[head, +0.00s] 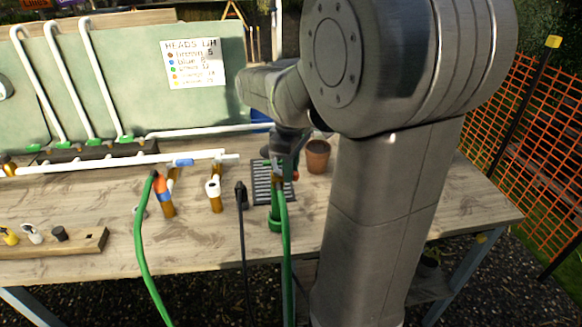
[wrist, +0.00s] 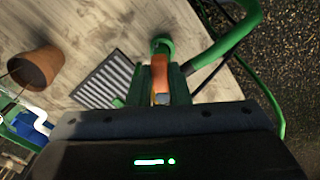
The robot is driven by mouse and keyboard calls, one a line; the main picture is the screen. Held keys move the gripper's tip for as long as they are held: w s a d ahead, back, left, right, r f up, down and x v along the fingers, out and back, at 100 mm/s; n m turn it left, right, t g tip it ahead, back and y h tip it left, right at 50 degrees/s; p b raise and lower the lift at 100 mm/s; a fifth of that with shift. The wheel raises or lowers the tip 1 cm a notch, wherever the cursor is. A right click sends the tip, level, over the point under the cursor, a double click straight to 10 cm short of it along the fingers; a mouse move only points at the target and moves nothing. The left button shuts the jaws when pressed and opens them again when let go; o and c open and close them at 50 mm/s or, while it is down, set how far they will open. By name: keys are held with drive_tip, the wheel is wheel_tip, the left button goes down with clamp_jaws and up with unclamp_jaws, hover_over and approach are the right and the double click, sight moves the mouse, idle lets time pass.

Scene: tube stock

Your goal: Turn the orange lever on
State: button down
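The orange lever (wrist: 159,72) shows in the wrist view as a narrow upright bar, with a green round fitting (wrist: 162,45) at its far end. My gripper (wrist: 160,80) has its fingers close on both sides of the lever, with no clear gap, and appears shut on it. In the head view my gripper (head: 279,163) is low over the bench, and my arm hides much of the lever. A green hose (head: 284,245) runs down from there over the bench's front edge.
A terracotta pot (head: 317,156) and a dark slatted grate (head: 262,190) are close to my gripper. Brown posts with fittings (head: 215,190) and another hose with an orange part (head: 159,184) stand to the left. A white pipe (head: 120,161) crosses the wooden bench (head: 100,200).

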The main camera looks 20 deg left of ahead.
drive_tip(key=shift+w+r+n, duration=0.1)
drive_tip(key=shift+n, duration=0.2)
drive_tip(key=shift+w+a+n+p, duration=0.1)
drive_tip(key=shift+w+n+p, duration=0.3)
drive_tip(key=shift+n, duration=0.7)
drive_tip(key=shift+w+a+n+p, duration=0.1)
drive_tip(key=shift+w+n+p, duration=0.3)
drive_tip(key=shift+n, duration=0.7)
drive_tip(key=shift+w+a+n+p, duration=0.15)
drive_tip(key=shift+n+p, duration=0.4)
drive_tip(key=shift+n, duration=0.55)
drive_tip(key=shift+w, duration=0.1)
drive_tip(key=c, duration=1.4)
unclamp_jaws()
drive_tip(key=shift+o, duration=0.2)
wheel_tip(320, 180, up, 14)
